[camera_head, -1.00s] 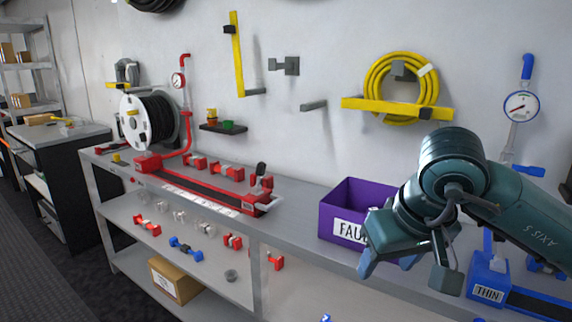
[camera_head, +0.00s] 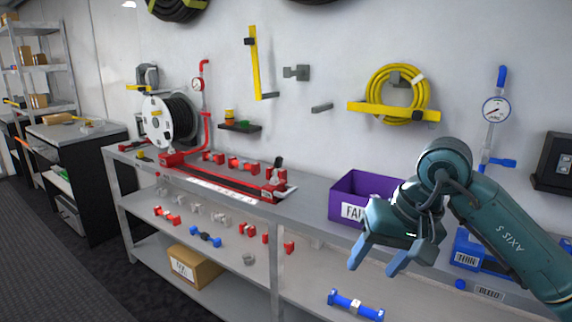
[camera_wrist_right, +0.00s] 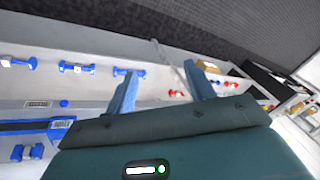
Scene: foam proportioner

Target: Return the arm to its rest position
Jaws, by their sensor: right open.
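My right gripper (camera_head: 377,258) is in front of the shelf unit at the right of the head view, below and in front of the purple bin. Its two blue fingers are apart, pointing down and left, with nothing between them. In the right wrist view the fingers (camera_wrist_right: 160,88) are also spread, with only the shelf and floor beyond. My right arm comes in from the lower right. My left gripper is in neither view.
The purple bin (camera_head: 345,195) stands on the bench top (camera_head: 310,190), partly hidden by my arm. A red fixture (camera_head: 225,182) lies left of it. A blue fitting (camera_head: 356,304) is on the lower shelf below my gripper. Dark floor (camera_head: 60,270) is clear at left.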

